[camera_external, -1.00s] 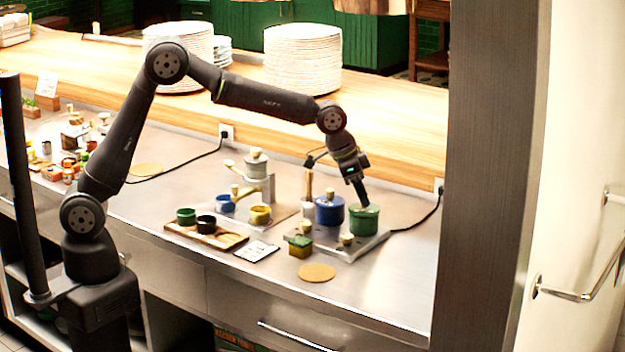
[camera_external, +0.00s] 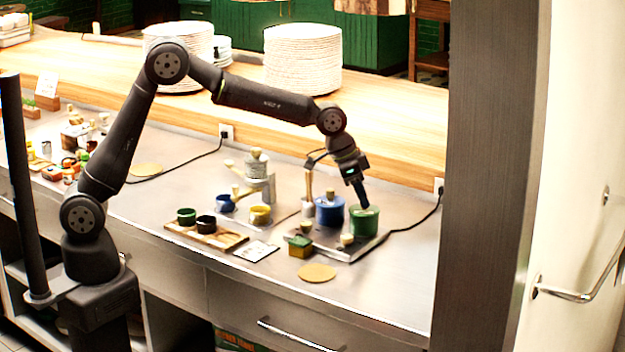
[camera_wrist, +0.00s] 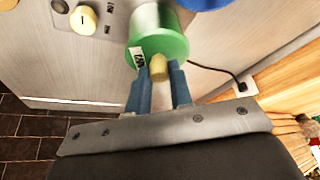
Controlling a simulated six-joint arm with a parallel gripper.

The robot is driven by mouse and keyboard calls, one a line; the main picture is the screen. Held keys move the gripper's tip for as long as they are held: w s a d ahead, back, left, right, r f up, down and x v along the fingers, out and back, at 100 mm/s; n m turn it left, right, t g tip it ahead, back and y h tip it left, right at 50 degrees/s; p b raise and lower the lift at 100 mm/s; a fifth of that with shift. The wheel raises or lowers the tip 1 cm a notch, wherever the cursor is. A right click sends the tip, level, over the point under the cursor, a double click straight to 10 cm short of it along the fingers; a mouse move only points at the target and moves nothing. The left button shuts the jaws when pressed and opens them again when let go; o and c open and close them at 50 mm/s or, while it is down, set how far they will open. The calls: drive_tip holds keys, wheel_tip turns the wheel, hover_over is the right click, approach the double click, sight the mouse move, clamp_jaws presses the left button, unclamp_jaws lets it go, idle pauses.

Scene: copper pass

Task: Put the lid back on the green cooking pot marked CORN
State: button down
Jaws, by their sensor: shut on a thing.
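The green cooking pot (camera_external: 364,224) stands at the right of the grey hob, below my gripper (camera_external: 361,204). In the wrist view my gripper (camera_wrist: 160,72) is shut on the pale knob (camera_wrist: 158,67) of the green lid (camera_wrist: 163,45). A white label (camera_wrist: 138,58) with dark lettering, too blurred to read surely, shows beside the knob. The lid is at the pot's mouth. I cannot tell whether it rests flat on the rim or is slightly above it, as my fingers cover part of it.
A blue pot (camera_external: 329,211) stands close to the left of the green pot. A black cable (camera_external: 418,222) runs to the right. The counter at front right is clear.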

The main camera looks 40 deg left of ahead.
idle(0.3)
drive_tip(key=c, duration=0.7)
unclamp_jaws()
drive_tip(key=shift+r, duration=3.5)
drive_tip(key=shift+c, duration=0.3)
clamp_jaws()
drive_tip(key=shift+f, duration=0.1)
